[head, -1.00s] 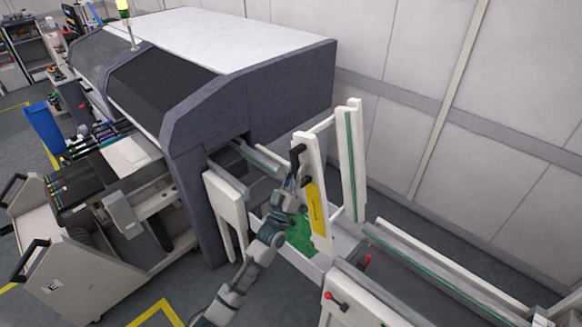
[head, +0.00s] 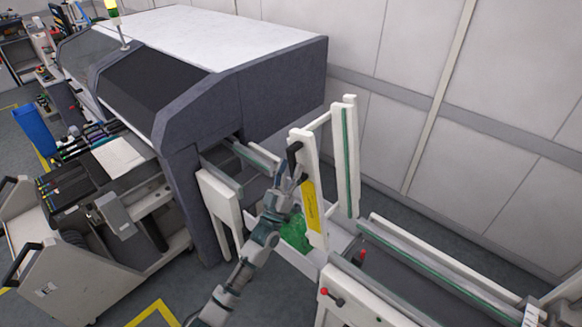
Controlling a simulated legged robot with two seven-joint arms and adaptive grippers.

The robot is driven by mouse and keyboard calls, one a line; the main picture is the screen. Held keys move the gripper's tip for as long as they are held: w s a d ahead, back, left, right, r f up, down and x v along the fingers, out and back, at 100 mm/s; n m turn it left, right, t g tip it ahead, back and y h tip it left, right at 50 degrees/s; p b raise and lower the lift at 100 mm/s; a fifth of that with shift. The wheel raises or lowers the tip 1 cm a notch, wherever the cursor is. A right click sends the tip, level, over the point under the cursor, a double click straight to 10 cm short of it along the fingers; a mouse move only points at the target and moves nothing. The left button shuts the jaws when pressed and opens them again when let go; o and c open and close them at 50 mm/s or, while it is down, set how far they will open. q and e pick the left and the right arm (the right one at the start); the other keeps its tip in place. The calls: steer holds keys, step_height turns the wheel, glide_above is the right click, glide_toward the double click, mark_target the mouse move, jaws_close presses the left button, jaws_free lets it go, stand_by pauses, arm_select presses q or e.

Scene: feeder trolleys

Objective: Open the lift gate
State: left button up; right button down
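The lift gate (head: 310,158) is a white frame section with green rails and a yellow label, and it stands raised, close to upright, between two conveyor parts. A black handle (head: 294,156) sits on its near side. My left gripper (head: 296,177) is at the gate's near side, by the lower end of the handle. Its fingers are small and partly hidden by my own wrist, so I cannot tell whether they are closed on the handle. My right gripper is not in the view.
A large grey machine with a white top (head: 225,45) stands behind on the left. A conveyor (head: 430,275) with a red knob runs to the lower right. A green patch (head: 296,232) shows in the gap under the gate. A feeder trolley (head: 75,285) stands at lower left.

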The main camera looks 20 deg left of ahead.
arm_select(q)
steer(key=v, duration=1.1)
steer(key=shift+a+f, duration=0.2)
steer(key=shift+f, duration=0.05)
steer(key=shift+d, duration=0.15)
